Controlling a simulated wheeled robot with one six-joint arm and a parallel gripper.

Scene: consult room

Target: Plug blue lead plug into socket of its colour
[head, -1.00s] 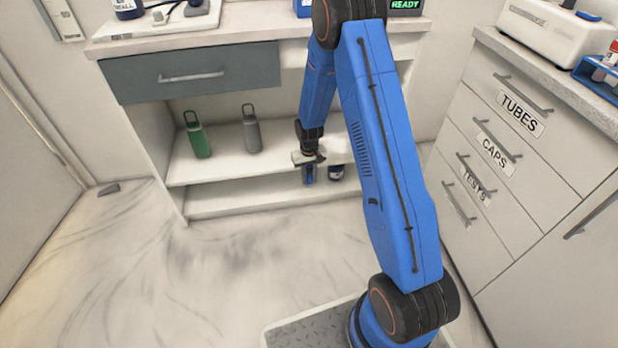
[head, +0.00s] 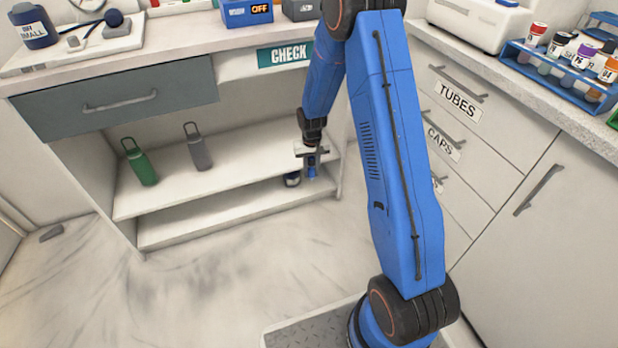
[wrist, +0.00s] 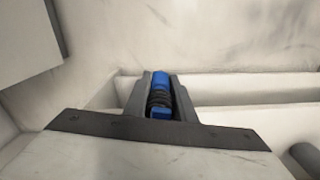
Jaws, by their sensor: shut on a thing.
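My gripper (head: 311,153) hangs in front of the open shelves under the counter. It is shut on the blue lead plug (head: 311,170), which points downward in the head view. In the wrist view the blue plug (wrist: 161,80), with a black ribbed middle, sits between the two grey fingers (wrist: 160,97). The plug is clear of any socket in view. No socket can be made out, and no lead is clearly seen.
A green bottle (head: 144,168) and a grey bottle (head: 199,152) stand on the shelf. A dark jar (head: 292,180) is close beside the plug in the head view. Drawers (head: 460,75) stand to the right. A blue box reading OFF (head: 236,14) sits on the counter.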

